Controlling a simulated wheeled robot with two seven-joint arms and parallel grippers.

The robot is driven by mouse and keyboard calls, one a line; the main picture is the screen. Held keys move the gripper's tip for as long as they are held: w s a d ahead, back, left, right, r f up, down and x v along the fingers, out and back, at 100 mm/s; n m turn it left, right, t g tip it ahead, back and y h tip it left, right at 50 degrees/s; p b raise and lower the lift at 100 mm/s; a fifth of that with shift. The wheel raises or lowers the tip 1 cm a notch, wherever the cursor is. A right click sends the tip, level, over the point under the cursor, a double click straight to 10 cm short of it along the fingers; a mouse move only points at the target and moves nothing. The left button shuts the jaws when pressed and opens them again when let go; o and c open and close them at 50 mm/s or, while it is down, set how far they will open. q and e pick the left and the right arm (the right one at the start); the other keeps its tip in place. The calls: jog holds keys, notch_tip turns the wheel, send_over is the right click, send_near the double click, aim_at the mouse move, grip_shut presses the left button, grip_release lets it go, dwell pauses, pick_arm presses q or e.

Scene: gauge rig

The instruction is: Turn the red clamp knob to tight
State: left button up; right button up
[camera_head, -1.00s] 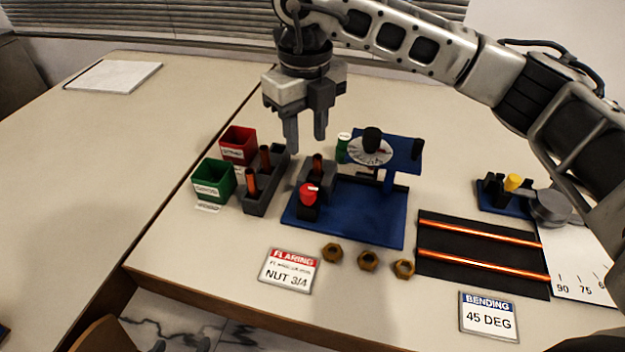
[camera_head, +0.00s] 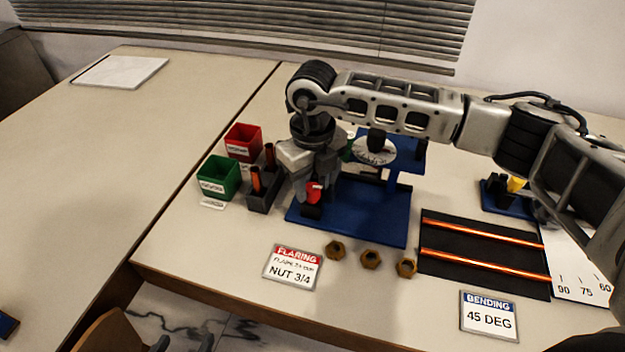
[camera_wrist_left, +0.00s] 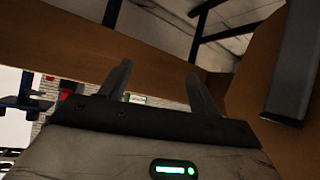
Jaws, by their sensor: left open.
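The red clamp knob (camera_head: 314,192) stands at the front left corner of the blue flaring rig (camera_head: 370,217) on the table. My right gripper (camera_head: 312,182) points down at the knob, close behind or around it. Its fingers are mostly hidden, so I cannot tell whether they touch the knob or how far apart they are. My left gripper (camera_wrist_left: 160,70) shows in the left wrist view with its two fingers apart and nothing between them, near the wooden table edge.
Green (camera_head: 219,177) and red (camera_head: 243,142) bins and a dark holder with copper pieces (camera_head: 262,199) stand left of the rig. Several brass nuts (camera_head: 370,259) and a NUT 3/4 sign (camera_head: 292,267) lie in front. Copper tubes (camera_head: 483,263) lie right. The left tabletop is mostly clear.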

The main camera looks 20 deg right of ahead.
aim_at(312, 187)
jog(key=c, duration=0.6)
jog(key=shift+f+m+b, duration=0.1)
jog(key=shift+m+b, duration=0.25)
jog(key=shift+m, duration=0.65)
jog(key=o, duration=0.7)
jog(key=shift+c, duration=0.2)
notch_tip(312, 187, up, 16)
jog(key=b, duration=0.1)
